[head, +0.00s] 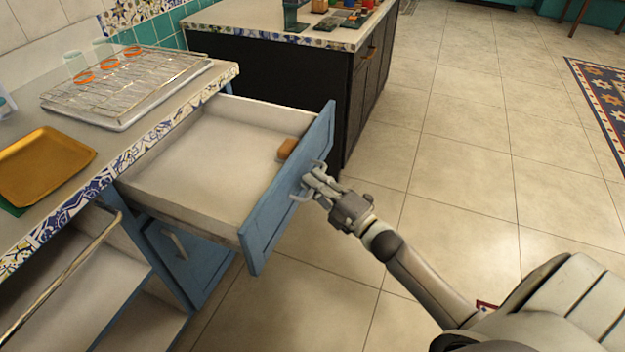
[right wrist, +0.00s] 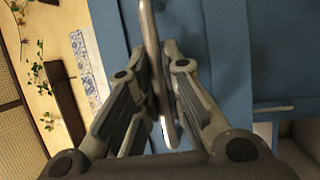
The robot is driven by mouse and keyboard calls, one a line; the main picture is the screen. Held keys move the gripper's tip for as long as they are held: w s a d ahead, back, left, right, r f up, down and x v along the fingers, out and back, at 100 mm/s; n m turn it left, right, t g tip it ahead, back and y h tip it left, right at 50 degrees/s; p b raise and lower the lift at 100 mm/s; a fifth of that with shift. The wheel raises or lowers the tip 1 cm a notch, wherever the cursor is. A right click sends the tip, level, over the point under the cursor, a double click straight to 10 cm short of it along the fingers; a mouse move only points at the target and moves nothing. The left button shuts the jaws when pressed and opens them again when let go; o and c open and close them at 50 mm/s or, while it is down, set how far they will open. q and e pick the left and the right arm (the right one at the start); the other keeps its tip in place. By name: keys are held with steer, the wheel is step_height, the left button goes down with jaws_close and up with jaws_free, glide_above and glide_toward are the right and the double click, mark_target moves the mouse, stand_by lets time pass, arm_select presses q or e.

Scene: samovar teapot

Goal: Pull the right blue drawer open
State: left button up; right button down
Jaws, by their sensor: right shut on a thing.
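The blue drawer (head: 290,190) stands pulled out from under the tiled counter, and its white inside shows in the head view. A small orange-brown block (head: 287,148) lies inside it near the front panel. My right gripper (head: 314,180) is at the drawer's front, shut on its metal handle (head: 301,189). In the right wrist view the handle (right wrist: 152,60) runs between the fingers, with the blue panel (right wrist: 225,60) behind. My left gripper is not in view.
The counter holds a wire rack (head: 125,75) and a golden tray (head: 45,165). A blue cabinet door (head: 195,262) is below the drawer. A dark cabinet (head: 290,85) stands close behind it. The tiled floor (head: 460,190) to the right is clear.

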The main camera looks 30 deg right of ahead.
steer(key=shift+f, duration=0.1)
steer(key=c, duration=1.5)
jaws_free()
steer(key=v, duration=1.2)
